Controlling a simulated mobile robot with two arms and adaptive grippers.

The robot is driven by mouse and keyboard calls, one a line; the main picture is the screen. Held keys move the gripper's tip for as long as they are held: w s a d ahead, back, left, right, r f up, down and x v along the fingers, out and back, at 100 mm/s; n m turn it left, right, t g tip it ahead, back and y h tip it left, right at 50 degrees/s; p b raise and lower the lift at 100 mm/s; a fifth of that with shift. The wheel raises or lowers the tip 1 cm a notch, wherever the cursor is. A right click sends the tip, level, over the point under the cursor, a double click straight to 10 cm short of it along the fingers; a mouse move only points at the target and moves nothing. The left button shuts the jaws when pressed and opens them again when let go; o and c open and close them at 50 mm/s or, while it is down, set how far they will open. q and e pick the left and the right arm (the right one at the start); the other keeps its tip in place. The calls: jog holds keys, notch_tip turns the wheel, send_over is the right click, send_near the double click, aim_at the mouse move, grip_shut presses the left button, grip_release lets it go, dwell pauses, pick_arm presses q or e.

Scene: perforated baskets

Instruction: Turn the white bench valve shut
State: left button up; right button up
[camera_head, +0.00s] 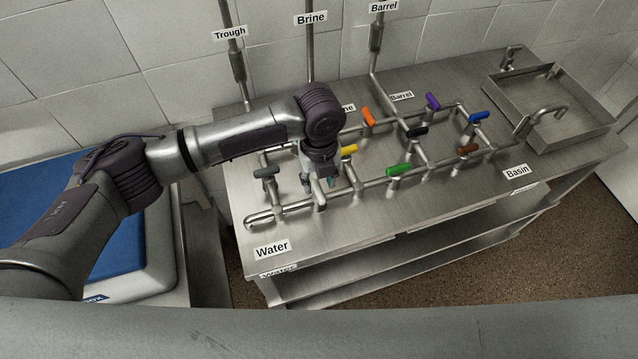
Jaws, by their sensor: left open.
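My left gripper (319,183) is open and points down over the front left of the steel bench's (400,225) pipework. Its fingertips are near the front pipe, between the grey valve handle (267,172) and the yellow handle (349,150). I can make out no white valve handle; the gripper and wrist cover part of the pipes there, so it may be hidden behind them. I cannot tell whether the fingers touch anything. My right gripper is not in view.
Near the gripper stand green (399,170) and orange (369,116) handles. Black (417,131), purple (432,101), blue (479,118) and brown (468,149) handles are further right. A basin (580,127) is at the far right. Labelled pipes rise along the tiled wall.

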aim_at(319, 189)
pick_arm(q)
notch_tip(319, 189, up, 10)
jog(key=shift+f, duration=0.2)
dwell(0.4)
